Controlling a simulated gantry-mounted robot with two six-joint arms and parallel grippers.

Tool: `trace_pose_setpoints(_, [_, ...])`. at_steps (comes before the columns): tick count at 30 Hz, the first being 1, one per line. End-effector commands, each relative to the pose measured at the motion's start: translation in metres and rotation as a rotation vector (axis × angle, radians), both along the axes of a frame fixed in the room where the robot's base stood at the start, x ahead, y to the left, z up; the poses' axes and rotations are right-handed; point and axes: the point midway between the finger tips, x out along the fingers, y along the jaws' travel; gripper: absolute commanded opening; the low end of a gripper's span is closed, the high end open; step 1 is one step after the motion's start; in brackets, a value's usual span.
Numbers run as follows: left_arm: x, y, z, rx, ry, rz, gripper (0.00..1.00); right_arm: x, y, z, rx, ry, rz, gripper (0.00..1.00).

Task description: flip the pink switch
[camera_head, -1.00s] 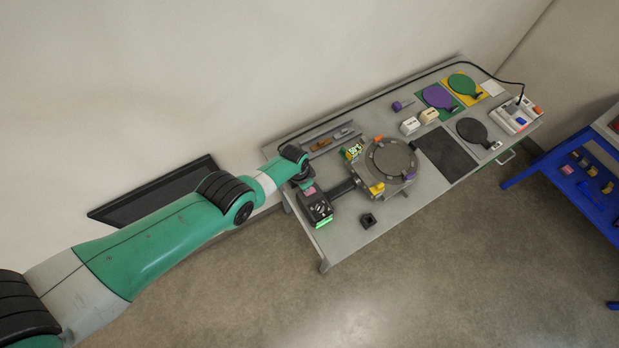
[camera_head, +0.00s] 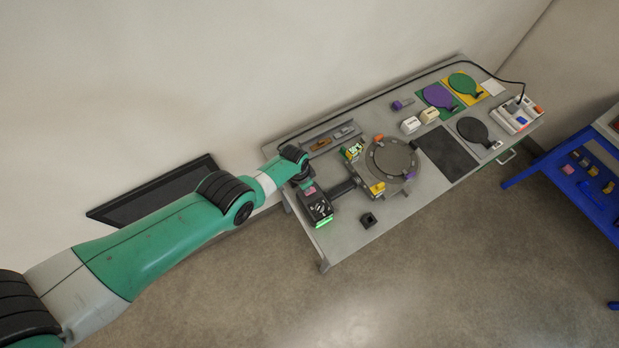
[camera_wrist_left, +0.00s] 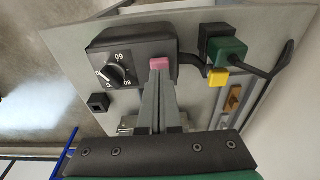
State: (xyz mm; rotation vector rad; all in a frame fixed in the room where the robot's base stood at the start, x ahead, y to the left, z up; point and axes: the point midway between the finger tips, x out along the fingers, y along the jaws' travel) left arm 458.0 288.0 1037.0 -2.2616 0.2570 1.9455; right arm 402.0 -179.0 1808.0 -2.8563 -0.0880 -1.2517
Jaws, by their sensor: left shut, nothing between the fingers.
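The pink switch (camera_wrist_left: 159,63) is on the edge of a black control box (camera_wrist_left: 125,50) with a round dial (camera_wrist_left: 113,74) in the left wrist view. In the head view the box (camera_head: 317,207) is at the near left of the bench, and the pink switch (camera_head: 310,190) shows as a small patch. My left gripper (camera_wrist_left: 160,78) is shut and empty. Its fingertips are right at the pink switch; I cannot tell if they touch it. In the head view the gripper (camera_head: 306,184) is beside the box. My right gripper is in neither view.
A ring-shaped clamp fixture (camera_head: 413,161) stands right of the box. A small black square block (camera_head: 368,219) lies near the front edge. A green block with a yellow part (camera_wrist_left: 217,77) and a black cable are beside the box. Paddles and a power strip (camera_head: 516,115) are farther right.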

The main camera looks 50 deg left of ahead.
Motion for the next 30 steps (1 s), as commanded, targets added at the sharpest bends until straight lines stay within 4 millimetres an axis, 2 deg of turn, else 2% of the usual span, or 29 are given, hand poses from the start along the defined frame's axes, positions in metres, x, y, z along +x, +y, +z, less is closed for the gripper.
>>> trace_pose_setpoints(26, [0.0, 0.0, -0.014, 0.0, 0.0, 0.0, 0.0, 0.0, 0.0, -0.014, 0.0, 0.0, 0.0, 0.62])
trace_pose_setpoints(30, [0.0, 0.0, -0.01, 0.0, 0.0, 0.0, 0.0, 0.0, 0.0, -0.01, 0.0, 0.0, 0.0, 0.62])
